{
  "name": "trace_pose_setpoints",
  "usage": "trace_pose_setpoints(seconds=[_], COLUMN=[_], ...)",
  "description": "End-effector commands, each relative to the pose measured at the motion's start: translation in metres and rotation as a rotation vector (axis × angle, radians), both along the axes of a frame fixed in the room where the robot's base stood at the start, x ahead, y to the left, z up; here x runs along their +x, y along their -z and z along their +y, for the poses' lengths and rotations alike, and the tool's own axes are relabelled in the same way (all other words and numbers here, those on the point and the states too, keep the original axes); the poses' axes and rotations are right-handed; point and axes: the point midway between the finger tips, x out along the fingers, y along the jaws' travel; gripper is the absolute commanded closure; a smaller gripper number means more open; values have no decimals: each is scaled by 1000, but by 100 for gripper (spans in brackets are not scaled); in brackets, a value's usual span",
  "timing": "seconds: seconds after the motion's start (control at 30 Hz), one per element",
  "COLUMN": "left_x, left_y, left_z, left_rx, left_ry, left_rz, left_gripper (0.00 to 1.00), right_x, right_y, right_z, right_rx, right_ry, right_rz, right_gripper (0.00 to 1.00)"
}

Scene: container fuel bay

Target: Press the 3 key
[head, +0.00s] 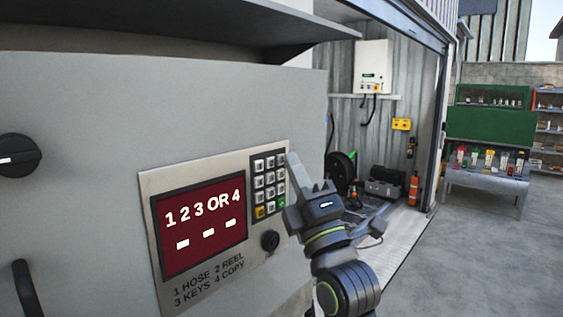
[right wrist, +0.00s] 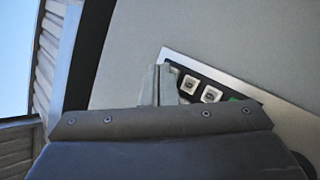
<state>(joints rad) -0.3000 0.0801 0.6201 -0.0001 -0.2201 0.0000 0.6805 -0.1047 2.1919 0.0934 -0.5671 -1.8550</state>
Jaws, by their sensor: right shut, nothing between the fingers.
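The keypad (head: 269,185) is a dark block of small pale keys on a grey cabinet panel, with orange and green keys in its bottom row. The 3 key (head: 280,161), by the usual layout, is at its top right; the digits are too small to read. My right gripper (head: 293,160) is shut and empty, its tip just right of the keypad's upper right edge. Whether it touches the panel I cannot tell. My left gripper is out of view.
Left of the keypad a red screen (head: 203,226) reads "1 2 3 OR 4" above three dashes. A round black knob (head: 270,241) sits below the keypad. A dark shelf (head: 180,22) overhangs the cabinet. Open floor (head: 465,255) lies to the right.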

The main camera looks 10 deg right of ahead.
Motion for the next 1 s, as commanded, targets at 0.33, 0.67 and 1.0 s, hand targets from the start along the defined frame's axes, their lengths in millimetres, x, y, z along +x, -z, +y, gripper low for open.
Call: trace_pose_setpoints(seconds=[0.33,0.67,1.0], left_x=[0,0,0], left_y=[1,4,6], left_z=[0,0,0], left_rx=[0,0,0], left_ry=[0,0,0], left_rz=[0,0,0], left_gripper=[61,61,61], right_x=[1,4,6], right_y=[0,0,0], right_z=[1,4,5], right_rx=[0,1,1], right_ry=[0,-1,-1], right_rz=[-1,-1,0], right_gripper=[100,100,100])
